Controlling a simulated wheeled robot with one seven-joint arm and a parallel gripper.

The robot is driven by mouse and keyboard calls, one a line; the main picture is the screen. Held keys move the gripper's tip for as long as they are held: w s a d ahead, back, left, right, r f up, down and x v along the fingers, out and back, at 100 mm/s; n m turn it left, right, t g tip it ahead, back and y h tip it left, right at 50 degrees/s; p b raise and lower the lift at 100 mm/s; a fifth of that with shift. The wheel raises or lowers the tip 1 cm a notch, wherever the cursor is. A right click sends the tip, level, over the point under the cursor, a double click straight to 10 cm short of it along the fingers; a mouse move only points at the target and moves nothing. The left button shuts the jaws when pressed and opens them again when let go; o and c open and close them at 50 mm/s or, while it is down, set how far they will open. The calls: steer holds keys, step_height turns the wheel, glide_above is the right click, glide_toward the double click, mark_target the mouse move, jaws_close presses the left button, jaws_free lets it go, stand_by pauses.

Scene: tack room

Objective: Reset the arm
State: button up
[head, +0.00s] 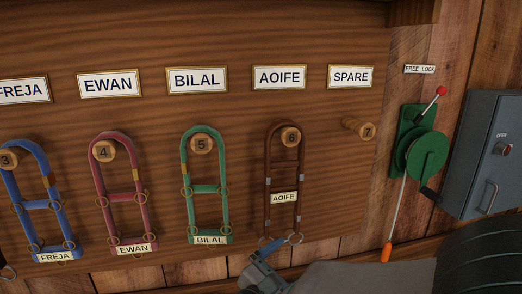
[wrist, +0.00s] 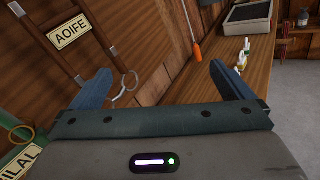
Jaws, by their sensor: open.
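My gripper (head: 268,250) is at the bottom of the head view, just below the brown halter (head: 267,185) tagged AOIFE, which hangs on peg 6 (head: 291,137). In the wrist view my gripper (wrist: 160,88) has its two blue fingers wide apart with nothing between them. The lower rings of the brown halter (wrist: 125,88) show close beside the left finger; I cannot tell whether they touch. Much of my arm fills the lower right of the head view.
Blue (head: 40,200), red (head: 122,190) and green (head: 205,185) halters hang left on numbered pegs. Peg 7 (head: 360,129), under SPARE, is empty. A green winch (head: 425,155) and grey box (head: 489,155) stand right. A wooden bench (wrist: 240,60) holds small bottles (wrist: 242,55).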

steer(key=s+d+f+m+g+y+p, duration=0.5)
steer(key=s+d+m+g, duration=0.6)
steer(key=m, duration=0.6)
steer(key=shift+w+a+r+m+t+y+p, duration=0.15)
steer(key=shift+w+a+r+m+y, duration=0.4)
steer(key=shift+m+y, duration=0.6)
steer(key=shift+w+a+r+m+t+y+p, duration=0.1)
steer(key=shift+w+a+r+m+y, duration=0.15)
steer(key=shift+r+m+y, duration=0.85)
steer(key=shift+w+a+r+m+t+y+p, duration=0.15)
steer(key=shift+w+a+m+y, duration=0.3)
steer(key=shift+m+y, duration=0.75)
steer(key=shift+d+m+h, duration=0.1)
steer(key=shift+m+h, duration=0.25)
